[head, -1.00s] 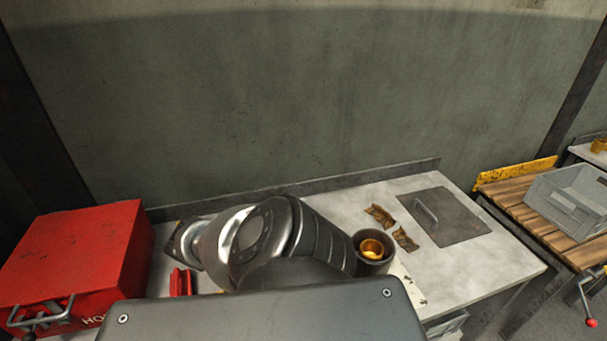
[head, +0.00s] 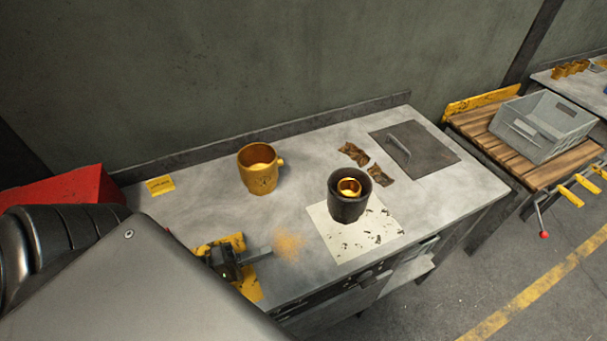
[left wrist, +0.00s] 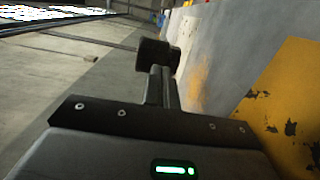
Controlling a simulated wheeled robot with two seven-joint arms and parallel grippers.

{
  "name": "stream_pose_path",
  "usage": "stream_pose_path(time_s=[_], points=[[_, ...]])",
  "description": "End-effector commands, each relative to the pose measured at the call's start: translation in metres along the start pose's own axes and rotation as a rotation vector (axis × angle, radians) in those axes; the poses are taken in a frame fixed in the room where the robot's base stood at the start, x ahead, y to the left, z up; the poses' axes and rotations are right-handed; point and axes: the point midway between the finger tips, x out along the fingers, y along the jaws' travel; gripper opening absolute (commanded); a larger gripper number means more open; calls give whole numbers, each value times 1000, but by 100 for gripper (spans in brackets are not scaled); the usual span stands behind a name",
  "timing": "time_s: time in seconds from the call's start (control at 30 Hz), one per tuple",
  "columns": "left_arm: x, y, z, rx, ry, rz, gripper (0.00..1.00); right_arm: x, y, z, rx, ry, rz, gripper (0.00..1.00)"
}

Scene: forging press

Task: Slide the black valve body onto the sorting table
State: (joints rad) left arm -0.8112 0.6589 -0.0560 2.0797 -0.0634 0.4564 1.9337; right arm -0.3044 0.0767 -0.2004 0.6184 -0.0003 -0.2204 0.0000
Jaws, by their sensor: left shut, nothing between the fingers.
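The black valve body (head: 347,208) stands upright on the grey metal-topped table (head: 215,218), at the back part of a white, marked sheet (head: 335,243). It is a dark open cup with a brass-coloured piece (head: 349,187) inside. My left gripper (head: 270,250) is low over the table's front edge, left of the valve body and apart from it. Its fingers are shut and empty. In the left wrist view the closed fingers (left wrist: 161,88) point towards a dark cup shape (left wrist: 157,56), which they partly overlap. My right gripper is not in view.
A brass cup with a side stub (head: 261,174) stands at the back left. Brown scraps (head: 354,154) and a dark plate with a handle (head: 428,150) lie at the back right. A grey crate (head: 541,127) sits on a wooden-slat table (head: 477,130), across a gap.

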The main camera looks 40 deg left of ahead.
Motion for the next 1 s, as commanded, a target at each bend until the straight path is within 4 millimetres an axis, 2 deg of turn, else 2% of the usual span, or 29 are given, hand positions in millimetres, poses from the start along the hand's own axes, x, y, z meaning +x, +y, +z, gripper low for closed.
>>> stream_pose_path(time_s=[0.07,0.17,0.23,0.33,0.5,0.6,0.7,0.77,1.0], points=[[5,6,-3,9,0,13,0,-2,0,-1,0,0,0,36],[24,28,-18,42,14,71,0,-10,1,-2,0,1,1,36],[42,43,-40,76,38,111,0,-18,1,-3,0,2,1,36],[69,55,-75,109,66,142,0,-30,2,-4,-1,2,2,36],[112,56,-132,111,95,137,0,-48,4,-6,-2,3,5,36],[127,39,-154,70,93,96,0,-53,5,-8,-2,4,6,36],[123,8,-156,19,78,34,0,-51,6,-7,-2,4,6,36],[119,-4,-153,1,65,7,0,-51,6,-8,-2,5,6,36],[124,-8,-149,-1,50,0,0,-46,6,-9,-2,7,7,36]])
